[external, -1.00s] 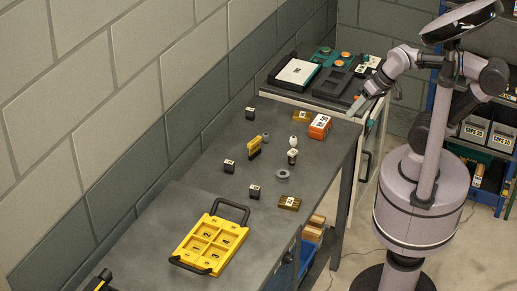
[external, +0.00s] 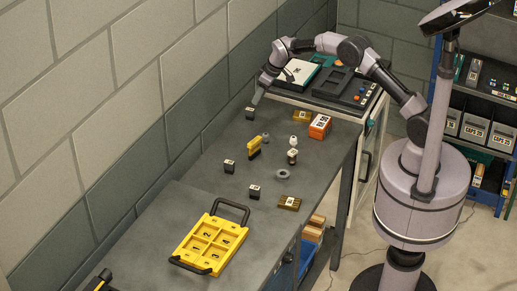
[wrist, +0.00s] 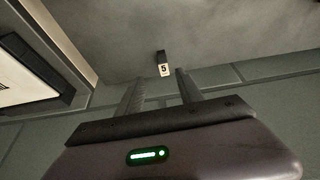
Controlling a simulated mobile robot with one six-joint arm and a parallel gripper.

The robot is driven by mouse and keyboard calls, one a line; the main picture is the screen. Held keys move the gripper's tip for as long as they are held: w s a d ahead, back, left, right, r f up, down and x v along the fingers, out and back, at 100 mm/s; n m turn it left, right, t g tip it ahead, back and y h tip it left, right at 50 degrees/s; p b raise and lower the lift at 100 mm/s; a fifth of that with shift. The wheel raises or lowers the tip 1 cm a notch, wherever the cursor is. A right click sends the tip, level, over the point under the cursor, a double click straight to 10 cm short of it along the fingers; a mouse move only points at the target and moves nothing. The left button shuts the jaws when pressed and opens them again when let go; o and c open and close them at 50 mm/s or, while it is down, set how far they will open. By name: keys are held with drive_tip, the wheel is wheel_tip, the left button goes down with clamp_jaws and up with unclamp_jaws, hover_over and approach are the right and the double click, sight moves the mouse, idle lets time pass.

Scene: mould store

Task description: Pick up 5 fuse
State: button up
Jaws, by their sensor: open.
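The 5 fuse (wrist: 163,65) is a small dark block with a white label reading "5", seen in the wrist view just beyond the gap between my fingertips. It appears to be the small dark block (external: 249,113) near the wall side of the bench in the external view, where its label is too small to read. My gripper (external: 256,101) is just above and beside that block. In the wrist view my gripper (wrist: 159,77) is open, with nothing between its fingers.
Similar dark blocks (external: 229,166) (external: 254,191) stand along the grey bench, with a yellow block (external: 253,147), a grey ring (external: 282,174) and an orange box (external: 319,126). A yellow tray (external: 184,241) lies at the front. Black trays (external: 331,86) are on the side cart.

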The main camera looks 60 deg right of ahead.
sight(252, 109)
drive_tip(key=x, duration=0.3)
drive_tip(key=b+x, duration=0.1)
drive_tip(key=x, duration=0.2)
drive_tip(key=b+x, duration=0.1)
drive_tip(key=x, duration=0.1)
drive_tip(key=shift+w+a+f, duration=0.25)
drive_tip(key=shift+a+f, duration=0.1)
drive_tip(key=shift+r, duration=0.1)
drive_tip(key=shift+c, duration=0.4)
clamp_jaws()
